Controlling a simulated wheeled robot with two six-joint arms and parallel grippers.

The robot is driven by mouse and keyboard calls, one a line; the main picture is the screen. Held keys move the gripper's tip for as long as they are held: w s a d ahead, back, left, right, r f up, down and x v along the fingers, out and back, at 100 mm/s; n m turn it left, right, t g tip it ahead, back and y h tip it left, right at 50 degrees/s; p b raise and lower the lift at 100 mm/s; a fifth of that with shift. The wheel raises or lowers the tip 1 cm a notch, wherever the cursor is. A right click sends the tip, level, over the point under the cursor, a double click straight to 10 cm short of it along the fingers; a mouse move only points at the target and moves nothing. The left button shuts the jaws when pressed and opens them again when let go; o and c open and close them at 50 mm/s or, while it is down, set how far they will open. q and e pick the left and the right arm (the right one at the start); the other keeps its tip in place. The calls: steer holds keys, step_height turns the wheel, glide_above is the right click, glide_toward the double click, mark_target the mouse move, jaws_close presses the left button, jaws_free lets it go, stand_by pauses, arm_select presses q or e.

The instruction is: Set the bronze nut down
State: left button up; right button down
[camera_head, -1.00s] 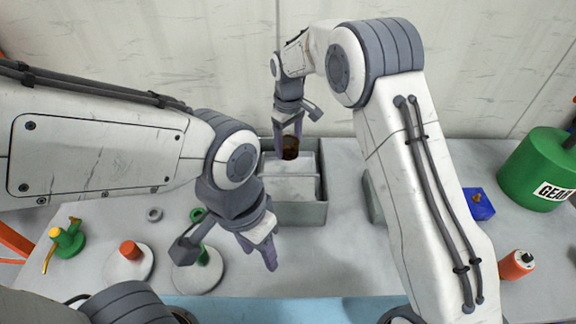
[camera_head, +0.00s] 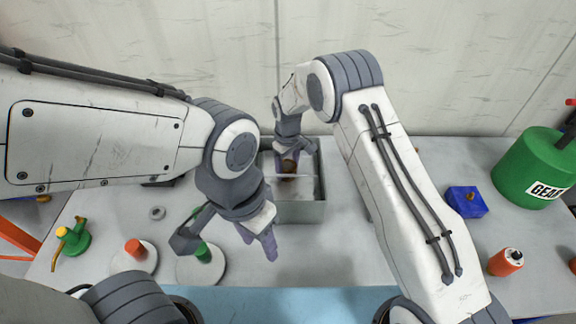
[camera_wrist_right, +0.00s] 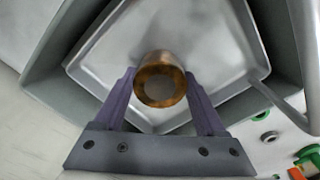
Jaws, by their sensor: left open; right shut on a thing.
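The bronze nut (camera_head: 289,166) is a short brown ring, held between the fingers of my right gripper (camera_head: 290,158) over the grey bin (camera_head: 300,212). In the right wrist view the bronze nut (camera_wrist_right: 160,66) shows its round open end between the two fingertips of my right gripper (camera_wrist_right: 161,82). Behind it lies a light metal surface (camera_wrist_right: 215,45) inside the bin's darker walls. I cannot tell whether the nut touches that surface. My left gripper (camera_head: 262,245) is open and empty, in front of the bin and to its left.
Left of the bin stand a green screw on a round base (camera_head: 203,255), an orange one (camera_head: 135,250), a grey ring (camera_head: 157,213) and a green oil can (camera_head: 72,242). On the right are a blue box (camera_head: 466,201), an orange can (camera_head: 506,262) and a green drum (camera_head: 530,170).

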mark_target(288, 166)
jaws_free()
step_height(288, 166, up, 12)
steer(key=b, duration=0.4)
stand_by(0.5)
